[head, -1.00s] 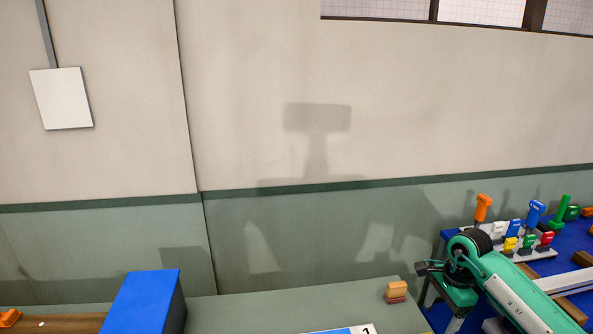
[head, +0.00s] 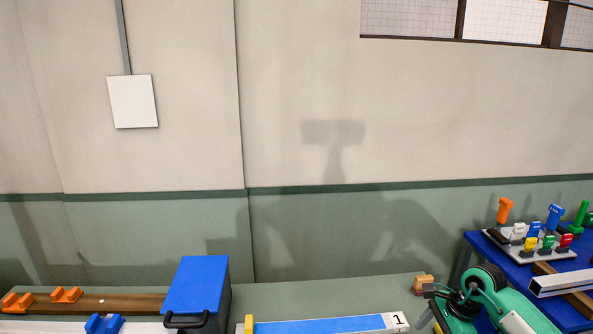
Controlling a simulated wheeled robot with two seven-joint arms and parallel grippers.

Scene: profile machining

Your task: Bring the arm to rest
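Neither of my arms nor grippers shows in the head view, so I cannot see whether they hold anything. A dark shadow with a broad top (head: 334,145) falls on the wall. Softer shadows lie lower on the wall, their source out of view.
A green bench (head: 330,294) runs along the wall with a blue-topped box (head: 196,285), a strip marked 1 (head: 330,325) and orange blocks (head: 66,295). At right stand a green machine (head: 490,303), a metal profile (head: 565,282) and a tool rack (head: 510,246) on a blue table.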

